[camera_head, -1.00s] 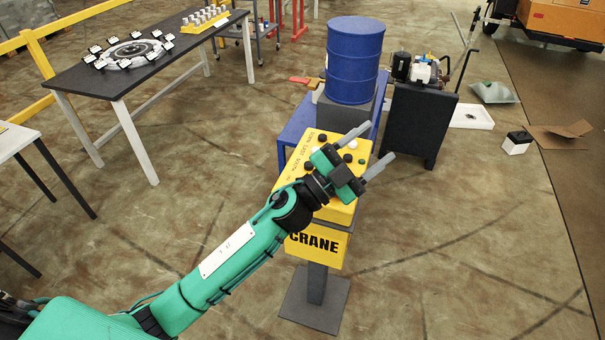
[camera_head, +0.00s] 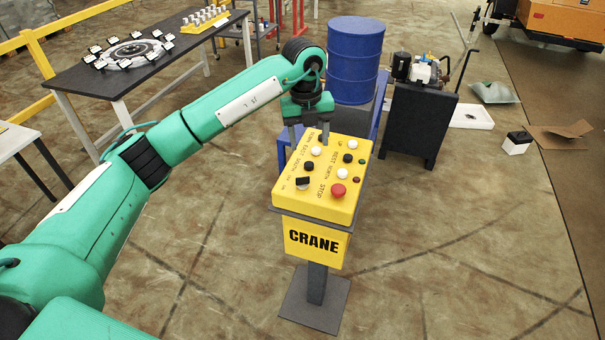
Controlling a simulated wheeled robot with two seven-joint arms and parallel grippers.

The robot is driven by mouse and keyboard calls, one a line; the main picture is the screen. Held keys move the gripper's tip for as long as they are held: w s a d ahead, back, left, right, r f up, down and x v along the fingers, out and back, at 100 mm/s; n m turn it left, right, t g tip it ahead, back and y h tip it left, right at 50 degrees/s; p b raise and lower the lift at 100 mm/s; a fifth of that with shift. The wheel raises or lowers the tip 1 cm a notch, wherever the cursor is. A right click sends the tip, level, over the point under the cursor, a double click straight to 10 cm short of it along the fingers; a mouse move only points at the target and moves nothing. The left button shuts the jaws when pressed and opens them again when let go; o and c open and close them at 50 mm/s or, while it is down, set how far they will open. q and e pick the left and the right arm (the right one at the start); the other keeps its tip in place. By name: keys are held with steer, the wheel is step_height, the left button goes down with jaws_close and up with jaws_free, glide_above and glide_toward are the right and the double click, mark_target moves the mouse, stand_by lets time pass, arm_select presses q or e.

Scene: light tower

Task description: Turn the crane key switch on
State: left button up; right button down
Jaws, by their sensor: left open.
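The yellow crane control box (camera_head: 320,207) stands on a dark pedestal in the middle of the view, with "CRANE" on its front. On its sloped top, near the front left corner, is a black-handled switch on a pale round base (camera_head: 302,183), which looks like the key switch. Its exact setting is too small to read. My left gripper (camera_head: 309,137) points down over the far left edge of the top, its two grey fingers apart and empty. It is beyond the switch and apart from it. My right gripper is not in view.
The top also carries a red stop button (camera_head: 338,191) and several black and white buttons. A blue barrel (camera_head: 354,60) stands just behind the box. A dark table (camera_head: 150,75) is at the back left. The floor right of the box is clear.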

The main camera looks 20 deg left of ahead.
arm_select(q)
steer(key=a, duration=0.1)
steer(key=p, duration=0.5)
glide_toward(303, 182)
steer(key=shift+y, duration=0.4)
steer(key=f, duration=0.6)
steer(key=shift+w+d+f, duration=0.2)
steer(key=shift+f, duration=0.55)
